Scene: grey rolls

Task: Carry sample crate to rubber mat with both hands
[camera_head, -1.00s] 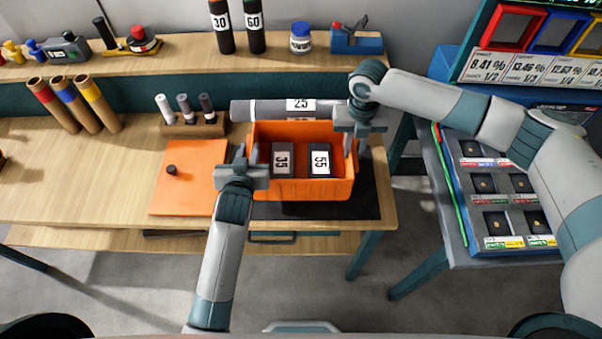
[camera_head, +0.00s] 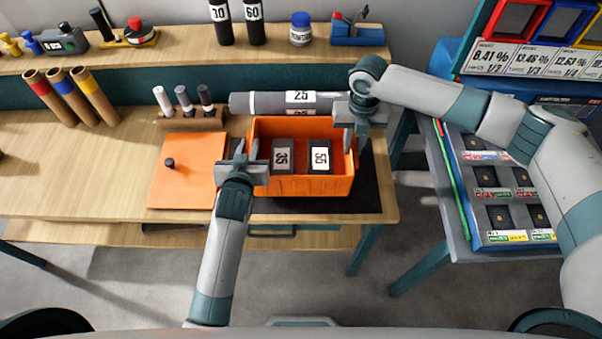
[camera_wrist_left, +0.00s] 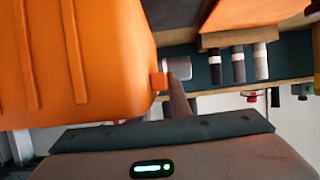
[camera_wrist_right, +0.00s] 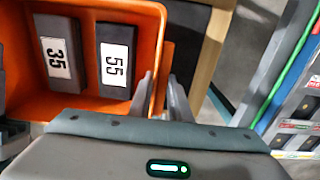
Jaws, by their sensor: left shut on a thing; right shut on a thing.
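The orange sample crate (camera_head: 300,186) is upright, over the black rubber mat (camera_head: 371,188), which shows at its right and front; whether its base touches the mat is hidden. Two dark blocks marked 35 (camera_head: 282,157) and 55 (camera_head: 320,157) stand inside. My left gripper (camera_head: 241,152) is shut on the crate's left side; the left wrist view shows the crate's outer wall (camera_wrist_left: 80,60) and a small tab at the finger. My right gripper (camera_head: 355,142) is shut on the right side; the right wrist view shows its fingers (camera_wrist_right: 162,95) at the crate's wall.
A grey roll marked 25 (camera_head: 265,103) lies just behind the crate. An orange sheet (camera_head: 190,185) with a dark knob is at the left. A rack of small rolls (camera_head: 190,120) stands behind it. The bench's right edge is close to the mat.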

